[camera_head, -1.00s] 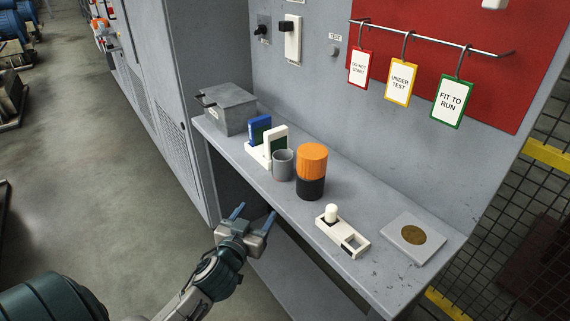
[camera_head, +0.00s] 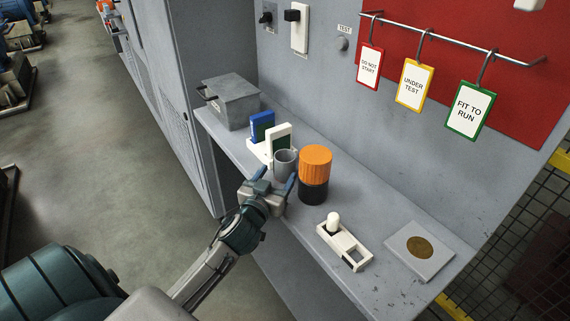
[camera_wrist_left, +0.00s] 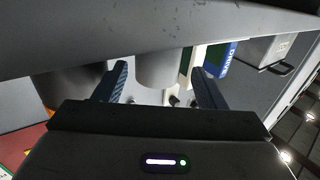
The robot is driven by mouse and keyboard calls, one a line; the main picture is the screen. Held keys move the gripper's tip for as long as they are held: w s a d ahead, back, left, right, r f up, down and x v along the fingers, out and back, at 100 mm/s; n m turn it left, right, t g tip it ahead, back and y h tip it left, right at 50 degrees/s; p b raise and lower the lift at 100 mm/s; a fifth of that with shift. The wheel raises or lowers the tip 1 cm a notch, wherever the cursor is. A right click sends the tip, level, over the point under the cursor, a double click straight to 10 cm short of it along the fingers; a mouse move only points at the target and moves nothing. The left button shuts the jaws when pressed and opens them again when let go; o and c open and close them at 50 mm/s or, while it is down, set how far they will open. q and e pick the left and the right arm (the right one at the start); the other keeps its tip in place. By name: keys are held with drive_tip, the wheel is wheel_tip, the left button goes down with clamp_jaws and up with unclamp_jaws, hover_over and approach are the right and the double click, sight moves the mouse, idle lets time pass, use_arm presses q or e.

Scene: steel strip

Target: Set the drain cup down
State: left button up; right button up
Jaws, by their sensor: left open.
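The grey drain cup (camera_head: 285,161) stands upright on the steel shelf, just left of the orange and black cylinder. My left gripper (camera_head: 277,177) is open at the front of the cup, one finger to each side. In the left wrist view the cup (camera_wrist_left: 155,68) shows between the two spread fingers (camera_wrist_left: 160,85), with a gap on both sides. I cannot tell how far the fingers reach past its wall. My right gripper is not in view.
The orange and black cylinder (camera_head: 315,166) stands close right of the cup. A white holder with blue and white cards (camera_head: 279,137) stands close behind left. A grey box (camera_head: 232,103), a white block with a peg (camera_head: 344,246) and a plate with a brass disc (camera_head: 420,250) also occupy the shelf.

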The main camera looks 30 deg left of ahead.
sight(281, 169)
use_arm(q)
drive_tip(key=w, duration=0.1)
drive_tip(key=w+p, duration=0.1)
drive_tip(key=w, duration=0.1)
drive_tip(key=shift+w+a+r, duration=0.2)
drive_tip(key=shift+w+a, duration=0.05)
drive_tip(key=shift+w, duration=0.1)
drive_tip(key=shift+w+f, duration=0.15)
drive_tip(key=shift+w, duration=0.05)
drive_tip(key=shift+s, duration=0.1)
drive_tip(key=shift+c, duration=0.7)
drive_tip(key=c, duration=0.7)
